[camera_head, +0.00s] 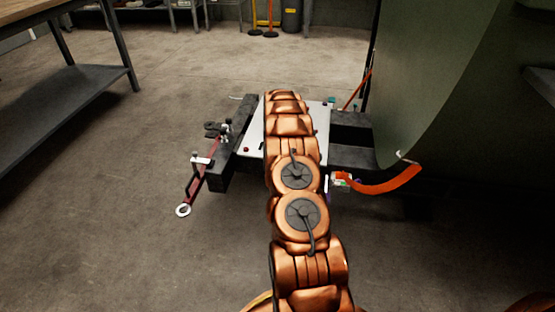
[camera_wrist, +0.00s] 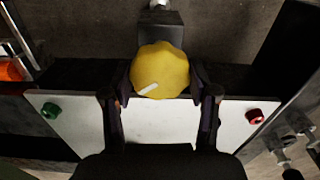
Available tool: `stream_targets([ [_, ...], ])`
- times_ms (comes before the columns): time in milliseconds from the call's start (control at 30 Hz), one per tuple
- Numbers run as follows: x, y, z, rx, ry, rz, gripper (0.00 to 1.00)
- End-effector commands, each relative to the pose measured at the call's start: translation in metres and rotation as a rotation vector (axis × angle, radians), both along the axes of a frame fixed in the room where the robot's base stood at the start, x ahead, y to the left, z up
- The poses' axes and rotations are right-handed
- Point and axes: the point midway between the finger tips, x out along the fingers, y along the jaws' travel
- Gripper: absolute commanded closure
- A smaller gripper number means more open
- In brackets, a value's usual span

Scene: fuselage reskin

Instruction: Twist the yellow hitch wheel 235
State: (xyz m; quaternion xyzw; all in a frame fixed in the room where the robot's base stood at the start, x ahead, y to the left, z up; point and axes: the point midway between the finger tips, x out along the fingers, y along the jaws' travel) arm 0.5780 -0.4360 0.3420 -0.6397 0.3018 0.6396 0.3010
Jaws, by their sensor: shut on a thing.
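The yellow hitch wheel (camera_wrist: 160,68) is a lobed knob with a short white mark near its lower left edge in the wrist view. My gripper (camera_wrist: 160,82) is shut on it, with one dark finger against its left side and one against its right. The wheel sits in front of a dark block with a light metal end above it. In the head view my copper arm reaches over the white panel, and the wheel and gripper are hidden.
The white panel (camera_wrist: 75,120) carries a green knob (camera_wrist: 50,110) and a red knob (camera_wrist: 254,116). In the head view an orange strap (camera_head: 385,183) hangs at the right beside the large green curved skin (camera_head: 430,80). A grey workbench (camera_head: 75,85) stands left; open floor lies between.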

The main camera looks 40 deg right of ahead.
Motion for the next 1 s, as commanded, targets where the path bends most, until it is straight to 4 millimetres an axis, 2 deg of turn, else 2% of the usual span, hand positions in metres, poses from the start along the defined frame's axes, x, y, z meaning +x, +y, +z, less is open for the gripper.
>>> stream_targets([
  [667,0.0002,0.0035,-0.0014,0.006,0.004,-0.06,0.76],
  [700,0.0001,0.0036,-0.0014,0.006,0.004,-0.06,0.37],
  [900,-0.0004,0.0014,-0.0008,0.004,0.002,-0.062,0.16],
  [1000,-0.0005,0.0006,-0.0005,0.003,0.001,-0.062,0.16],
])
